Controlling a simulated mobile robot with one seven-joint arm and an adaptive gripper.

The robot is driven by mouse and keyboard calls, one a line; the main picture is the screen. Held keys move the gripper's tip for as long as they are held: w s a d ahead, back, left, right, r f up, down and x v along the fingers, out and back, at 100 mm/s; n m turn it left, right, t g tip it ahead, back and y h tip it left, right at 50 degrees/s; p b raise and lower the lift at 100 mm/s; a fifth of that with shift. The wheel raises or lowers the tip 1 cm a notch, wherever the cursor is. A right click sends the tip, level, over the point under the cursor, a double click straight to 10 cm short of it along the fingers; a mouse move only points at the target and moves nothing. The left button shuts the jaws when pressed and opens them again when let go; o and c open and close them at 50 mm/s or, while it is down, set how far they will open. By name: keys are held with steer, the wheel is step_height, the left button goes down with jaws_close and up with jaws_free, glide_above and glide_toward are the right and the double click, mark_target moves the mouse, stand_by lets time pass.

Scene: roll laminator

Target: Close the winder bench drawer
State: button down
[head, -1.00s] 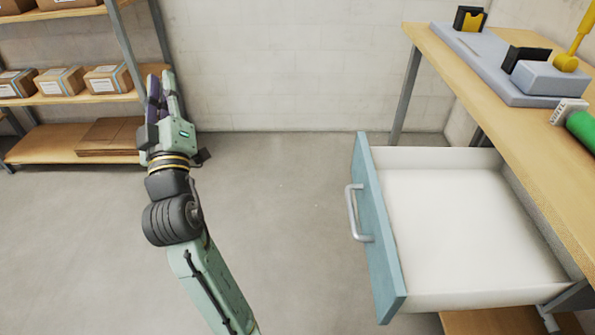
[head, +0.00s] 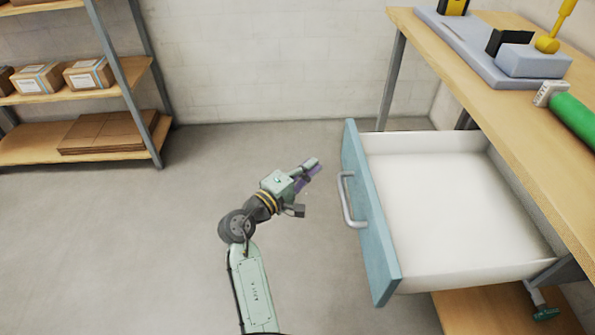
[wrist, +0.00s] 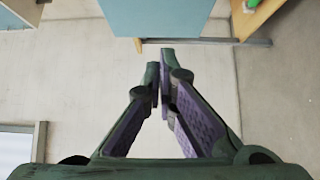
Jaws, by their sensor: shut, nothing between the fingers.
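The winder bench drawer (head: 377,232) stands pulled far out to the left of the bench. It has a teal front, a silver bar handle (head: 348,201) and an empty white inside. My gripper (head: 316,166) is shut and empty. In the head view it is left of the drawer front, pointing right, with a gap between its tips and the handle. In the wrist view my gripper (wrist: 160,60) has its fingertips together. The teal drawer front (wrist: 158,15) shows beyond them at the top; the handle cannot be made out there.
The wooden bench top (head: 500,110) overhangs the drawer and carries a grey machine (head: 532,62) and a green roll (head: 575,120). A shelf (head: 85,140) with cardboard boxes stands at the back left. The floor left of the drawer is clear around my arm.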

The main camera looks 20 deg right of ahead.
mark_target(345, 149)
steer(key=shift+w+d+p, duration=0.2)
steer(key=shift+d+p, duration=0.3)
steer(key=shift+d, duration=1.15)
steer(key=shift+w+d+p, duration=0.2)
steer(key=shift+d+p, duration=0.3)
steer(key=shift+d, duration=1.1)
